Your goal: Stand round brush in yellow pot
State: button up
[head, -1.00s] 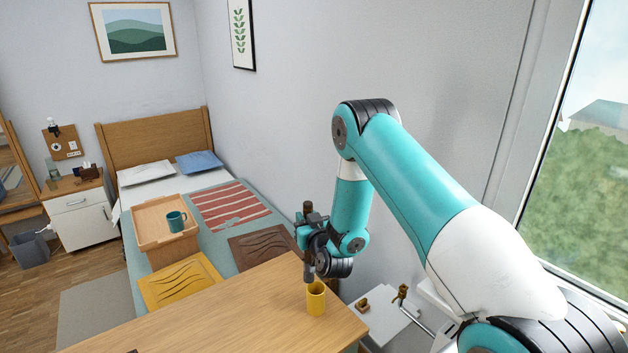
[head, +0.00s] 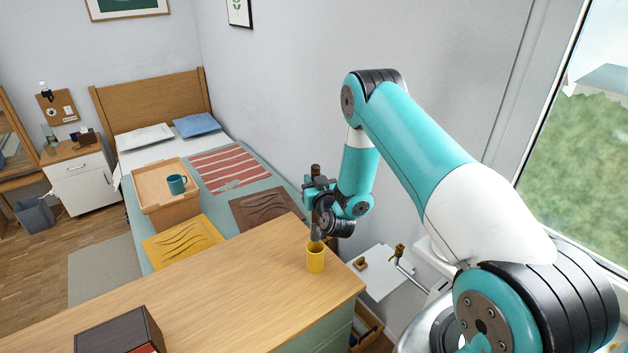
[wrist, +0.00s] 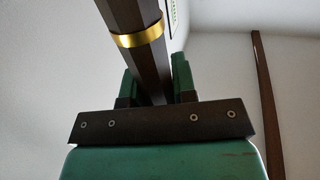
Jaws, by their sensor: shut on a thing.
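The round brush has a dark brown faceted handle (wrist: 133,22) with a brass ring. In the head view its top (head: 316,170) sticks up above my gripper (head: 317,200), and its lower part (head: 316,231) hangs below. My gripper is shut on the handle, which also shows between the two fingers in the wrist view (wrist: 155,85). The brush is close to upright. The yellow pot (head: 315,260) stands near the right end of the wooden tabletop, directly below the brush. The brush's lower end is at the pot's mouth; I cannot tell whether it is inside.
A dark box (head: 118,332) sits at the front left of the wooden tabletop (head: 220,290). The middle of the top is clear. Behind it are a bed with a wooden tray (head: 152,178) and teal mug (head: 177,184). A white surface (head: 385,275) with small brass-coloured items lies right.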

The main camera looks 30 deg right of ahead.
jog(key=shift+f+b, duration=3.7)
jog(key=shift+f, duration=0.95)
jog(key=o, duration=1)
jog(key=shift+s, duration=0.1)
